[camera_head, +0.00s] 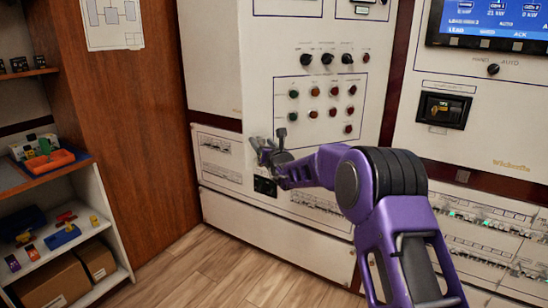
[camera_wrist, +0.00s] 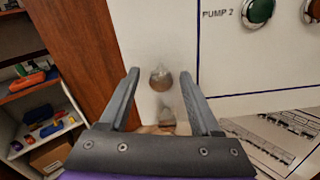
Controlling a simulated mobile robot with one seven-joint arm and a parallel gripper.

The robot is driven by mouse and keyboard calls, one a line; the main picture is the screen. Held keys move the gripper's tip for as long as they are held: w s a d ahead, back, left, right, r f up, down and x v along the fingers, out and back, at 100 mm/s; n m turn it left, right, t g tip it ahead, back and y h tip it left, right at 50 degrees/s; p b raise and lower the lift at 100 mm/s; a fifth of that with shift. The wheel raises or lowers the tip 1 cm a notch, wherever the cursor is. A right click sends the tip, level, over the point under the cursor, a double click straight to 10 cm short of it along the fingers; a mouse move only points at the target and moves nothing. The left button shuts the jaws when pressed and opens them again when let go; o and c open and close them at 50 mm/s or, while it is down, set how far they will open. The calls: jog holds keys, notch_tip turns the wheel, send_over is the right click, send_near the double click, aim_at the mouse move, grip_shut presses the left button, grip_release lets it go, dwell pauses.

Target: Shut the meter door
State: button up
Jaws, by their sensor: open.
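A white panel (camera_head: 310,30) with rows of knobs and coloured buttons faces me in the middle of the head view. Its lower left edge appears to stand a little proud of the panels beside it. I take it for the meter door, but no label shows. In the wrist view, a small rounded metallic knob (camera_wrist: 161,80) sits on the white surface. My gripper (camera_head: 266,150) is at the lower left of this panel. In the wrist view, its two fingers (camera_wrist: 160,73) are apart, on either side of the knob, with nothing held. Contact cannot be told.
A brown wooden side wall (camera_head: 120,130) and an open shelf (camera_head: 105,215) with bins and boxes are at the left. A cabinet with a blue screen (camera_head: 490,20) and a black-framed unit (camera_head: 443,110) is at the right. The wooden floor (camera_head: 190,265) is clear.

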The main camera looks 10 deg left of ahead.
jog(key=v, duration=1.6)
jog(key=shift+b, duration=0.3)
jog(key=shift+s, duration=0.15)
